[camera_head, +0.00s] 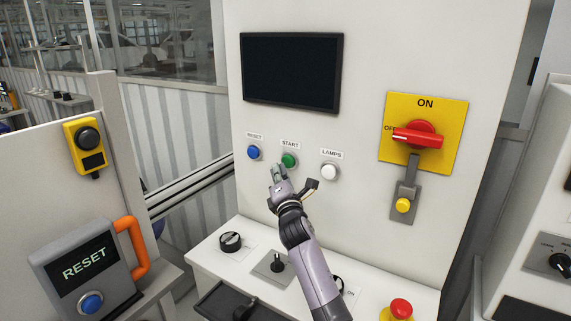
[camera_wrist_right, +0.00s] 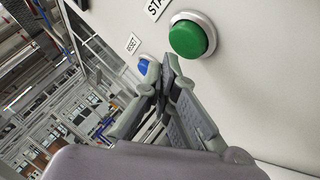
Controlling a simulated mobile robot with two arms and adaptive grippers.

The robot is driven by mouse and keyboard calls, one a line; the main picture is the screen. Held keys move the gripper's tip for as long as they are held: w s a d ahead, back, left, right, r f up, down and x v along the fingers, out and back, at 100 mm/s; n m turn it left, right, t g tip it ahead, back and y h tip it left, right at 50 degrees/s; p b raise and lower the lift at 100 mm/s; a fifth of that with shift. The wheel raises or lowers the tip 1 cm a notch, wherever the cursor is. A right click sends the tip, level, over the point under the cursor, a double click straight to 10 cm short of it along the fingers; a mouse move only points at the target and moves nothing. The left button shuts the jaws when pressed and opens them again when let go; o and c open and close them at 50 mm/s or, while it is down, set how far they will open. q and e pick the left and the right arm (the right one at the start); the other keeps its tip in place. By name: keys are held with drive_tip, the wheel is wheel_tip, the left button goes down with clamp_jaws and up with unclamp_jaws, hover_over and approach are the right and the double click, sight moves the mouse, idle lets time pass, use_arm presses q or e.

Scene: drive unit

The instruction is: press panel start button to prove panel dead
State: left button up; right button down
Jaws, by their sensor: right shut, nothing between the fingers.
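The green start button (camera_head: 289,160) is on the white panel (camera_head: 355,206) under a START label, between the blue reset button (camera_head: 253,152) and the white lamps button (camera_head: 330,171). My right gripper (camera_head: 277,171) is shut and empty, with its fingertips just below and left of the green button. In the right wrist view the green button (camera_wrist_right: 187,38) stands out in its silver ring, beyond and to the right of the shut fingertips (camera_wrist_right: 162,75). A gap seems to separate them; contact does not show. My left gripper is not in view.
The panel's screen (camera_head: 291,72) is dark. A red rotary handle (camera_head: 417,135) on a yellow plate lies horizontal toward the partly hidden OFF label. A grey fitting with a yellow knob (camera_head: 403,205) hangs below. A grey RESET box (camera_head: 88,268) stands at left.

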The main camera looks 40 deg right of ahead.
drive_tip(key=s+a, duration=0.2)
drive_tip(key=a, duration=0.3)
drive_tip(key=shift+s+a, duration=0.15)
drive_tip(key=shift+a, duration=0.15)
idle(0.4)
